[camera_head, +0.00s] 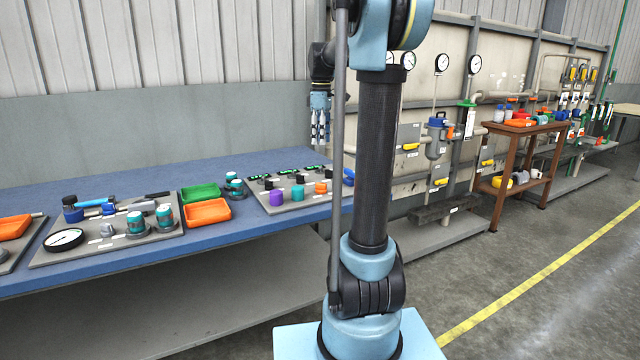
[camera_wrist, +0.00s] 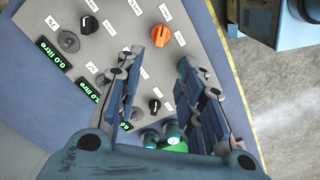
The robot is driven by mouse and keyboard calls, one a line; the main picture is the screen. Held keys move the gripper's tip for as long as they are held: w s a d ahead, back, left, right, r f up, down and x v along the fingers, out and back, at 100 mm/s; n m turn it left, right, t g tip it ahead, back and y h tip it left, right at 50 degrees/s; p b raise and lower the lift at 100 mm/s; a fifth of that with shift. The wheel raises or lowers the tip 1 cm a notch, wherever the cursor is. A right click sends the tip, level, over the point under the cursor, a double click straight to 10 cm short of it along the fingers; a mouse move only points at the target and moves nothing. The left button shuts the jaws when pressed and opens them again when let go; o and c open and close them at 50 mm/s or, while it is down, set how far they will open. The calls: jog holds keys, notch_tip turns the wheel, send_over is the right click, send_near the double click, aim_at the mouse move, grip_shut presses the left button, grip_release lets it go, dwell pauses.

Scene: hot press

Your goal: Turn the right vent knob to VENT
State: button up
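A grey control panel (camera_head: 262,203) lies on the blue bench, with an orange knob (camera_head: 321,187), a purple knob (camera_head: 277,196) and several black knobs. In the wrist view the orange knob (camera_wrist: 159,35) sits near the panel's edge, with a black knob (camera_wrist: 89,24) to its left and another black knob (camera_wrist: 154,105) between my fingers in the picture. The labels are too small to read, so I cannot tell which is the right vent knob. My gripper (camera_head: 320,142) points down above the panel's back edge. In the wrist view my gripper (camera_wrist: 163,62) has its fingers apart, with nothing held.
Green-lit displays (camera_wrist: 53,57) line the panel. A green tray (camera_head: 200,192) and an orange tray (camera_head: 208,211) lie to its left, beside a second board (camera_head: 85,251) with a gauge and tools. Pipework with gauges stands behind at right. The space above the panel looks clear.

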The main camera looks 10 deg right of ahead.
aim_at(321, 188)
notch_tip(321, 188, down, 17)
jog(key=shift+r, duration=0.1)
dwell(0.5)
jog(key=shift+c, duration=0.2)
grip_shut()
jog(key=shift+a, duration=0.1)
